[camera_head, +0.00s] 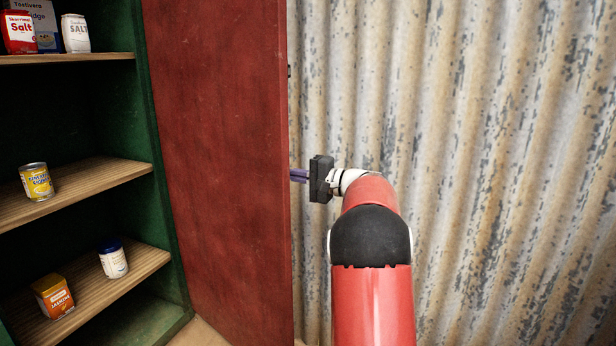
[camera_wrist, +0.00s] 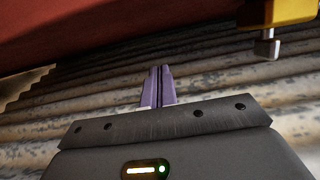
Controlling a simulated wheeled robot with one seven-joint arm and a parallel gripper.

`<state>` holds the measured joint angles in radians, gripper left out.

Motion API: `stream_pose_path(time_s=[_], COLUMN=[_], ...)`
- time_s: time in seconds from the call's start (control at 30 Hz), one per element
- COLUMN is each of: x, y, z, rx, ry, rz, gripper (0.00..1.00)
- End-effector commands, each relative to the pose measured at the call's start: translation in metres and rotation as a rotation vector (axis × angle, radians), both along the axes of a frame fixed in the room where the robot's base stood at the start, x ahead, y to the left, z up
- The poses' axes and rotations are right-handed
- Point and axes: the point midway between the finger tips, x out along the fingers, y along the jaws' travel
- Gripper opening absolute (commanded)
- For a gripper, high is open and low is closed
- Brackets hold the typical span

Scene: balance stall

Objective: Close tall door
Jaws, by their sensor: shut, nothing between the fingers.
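The tall red door (camera_head: 222,150) stands open at the right side of a green cabinet (camera_head: 165,200) in the head view. My gripper (camera_head: 299,175) is at the door's outer right edge, with its fingertips close to or partly behind that edge. I cannot tell whether they touch it. In the wrist view my purple fingers (camera_wrist: 161,84) are together and empty. The red door (camera_wrist: 110,28) fills the top of that view, and a yellow and metal fitting (camera_wrist: 268,30), perhaps its handle, shows at the upper right.
The cabinet's wooden shelves hold a yellow can (camera_head: 36,181), a blue-lidded jar (camera_head: 113,259), an orange box (camera_head: 53,297) and salt packs (camera_head: 76,33). A corrugated metal wall (camera_head: 500,170) stands behind the door and my arm.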

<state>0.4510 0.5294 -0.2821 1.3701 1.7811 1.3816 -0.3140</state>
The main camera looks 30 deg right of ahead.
Motion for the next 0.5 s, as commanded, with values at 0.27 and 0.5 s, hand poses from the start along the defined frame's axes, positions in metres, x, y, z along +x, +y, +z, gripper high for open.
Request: stream_pose_path(time_s=[0.27,0.5], x=[0.011,0.006], y=[0.039,0.051], z=[0.001,0.000], rx=[0.001,-0.001], ry=[0.001,0.001], rz=[0.002,-0.001], gripper=[0.00,0.00])
